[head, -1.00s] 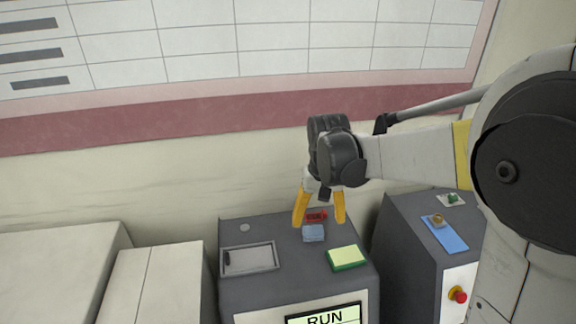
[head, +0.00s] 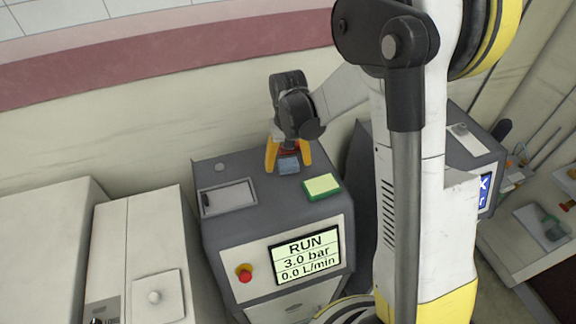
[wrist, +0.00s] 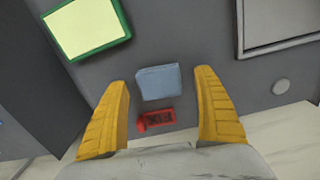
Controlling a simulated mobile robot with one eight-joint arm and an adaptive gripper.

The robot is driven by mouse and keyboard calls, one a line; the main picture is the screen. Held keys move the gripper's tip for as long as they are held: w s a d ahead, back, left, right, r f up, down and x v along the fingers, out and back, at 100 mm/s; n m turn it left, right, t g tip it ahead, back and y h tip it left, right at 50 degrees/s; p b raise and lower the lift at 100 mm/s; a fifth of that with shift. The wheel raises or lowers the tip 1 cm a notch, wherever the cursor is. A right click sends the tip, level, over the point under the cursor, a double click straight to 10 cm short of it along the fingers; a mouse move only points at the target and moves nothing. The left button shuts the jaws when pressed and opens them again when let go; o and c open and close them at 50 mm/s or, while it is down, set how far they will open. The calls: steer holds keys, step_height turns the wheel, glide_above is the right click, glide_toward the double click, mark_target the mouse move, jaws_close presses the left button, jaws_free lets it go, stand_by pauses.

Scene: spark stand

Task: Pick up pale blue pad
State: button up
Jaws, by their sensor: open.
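The pale blue pad (head: 288,166) lies on the grey top of the cabinet with the RUN screen. In the wrist view the pad (wrist: 158,82) is a small light-blue block between and slightly beyond the two yellow fingertips. My gripper (head: 288,168) is open and empty, pointing down over the pad with a finger on each side. In the wrist view my gripper (wrist: 163,82) shows clear gaps to the pad on both sides. I cannot tell the exact height of the fingertips above the cabinet top.
A red block (wrist: 156,121) with dark markings lies close beside the pad, also between the fingers. A green-edged yellow pad (head: 322,186) and a framed grey panel (head: 228,197) are on the same cabinet top (head: 252,222). The wall is behind.

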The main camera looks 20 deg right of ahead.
mark_target(288, 163)
steer(key=shift+f, duration=0.35)
steer(key=c, duration=1)
steer(key=shift+o, duration=0.2)
steer(key=shift+r, duration=0.15)
step_height(288, 163, up, 4)
steer(key=shift+r, duration=0.1)
steer(key=s+d+r, duration=0.6)
steer(key=d, duration=0.3)
steer(key=shift+s+d+r, duration=0.2)
steer(key=shift+d+r, duration=0.15)
steer(key=shift+o, duration=0.4)
steer(key=shift+c, duration=1.3)
